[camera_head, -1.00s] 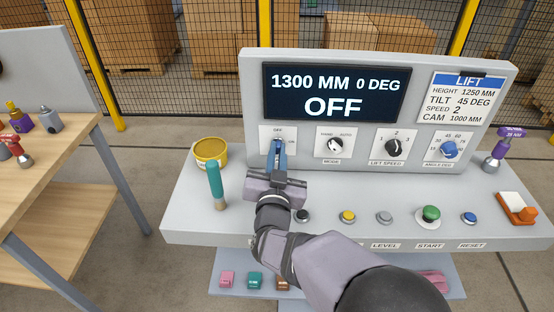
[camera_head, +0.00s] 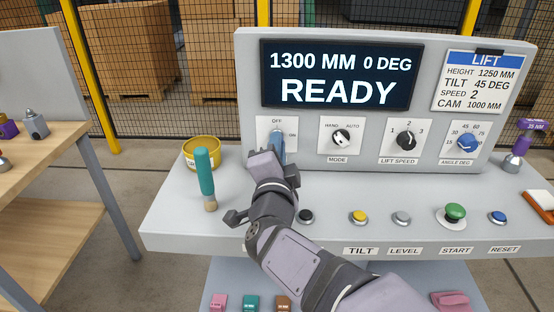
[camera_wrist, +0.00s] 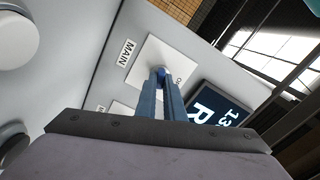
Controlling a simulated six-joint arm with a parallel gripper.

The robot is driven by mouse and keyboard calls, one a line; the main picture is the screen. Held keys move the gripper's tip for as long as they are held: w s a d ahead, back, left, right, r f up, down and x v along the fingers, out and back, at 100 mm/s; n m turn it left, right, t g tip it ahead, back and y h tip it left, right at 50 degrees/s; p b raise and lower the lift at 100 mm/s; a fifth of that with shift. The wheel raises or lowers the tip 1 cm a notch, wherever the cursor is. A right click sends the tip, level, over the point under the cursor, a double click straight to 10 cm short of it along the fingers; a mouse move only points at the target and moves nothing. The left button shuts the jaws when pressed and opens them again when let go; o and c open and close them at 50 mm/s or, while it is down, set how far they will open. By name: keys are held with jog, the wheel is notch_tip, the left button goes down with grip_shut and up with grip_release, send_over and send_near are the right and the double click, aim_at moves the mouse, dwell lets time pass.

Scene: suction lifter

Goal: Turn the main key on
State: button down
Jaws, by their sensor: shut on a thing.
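The main key, a small blue knob, sits on a white plate (camera_head: 264,126) marked OFF and ON at the left of the panel; the key itself (camera_wrist: 161,73) shows in the wrist view between my fingertips. My gripper (camera_head: 277,146) is shut on the key, its blue fingers hiding most of it in the head view. In the wrist view the plate (camera_wrist: 160,55) looks rotated relative to my fingers, beside a MAIN label (camera_wrist: 124,53). The display (camera_head: 335,78) reads 1300 MM, 0 DEG, READY.
Mode (camera_head: 341,136), lift speed (camera_head: 406,139) and angle (camera_head: 467,143) knobs lie to the right. Several buttons, such as the green START button (camera_head: 455,211), line the console's front.

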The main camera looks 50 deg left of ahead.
jog(key=shift+f+m+b, duration=0.1)
jog(key=shift+m+b, duration=1.85)
jog(key=shift+m, duration=0.25)
jog(key=c, duration=1.9)
grip_release()
jog(key=shift+o, duration=0.2)
jog(key=shift+d, duration=0.1)
jog(key=v, duration=0.7)
jog(key=shift+b, duration=0.4)
jog(key=shift+s, duration=0.15)
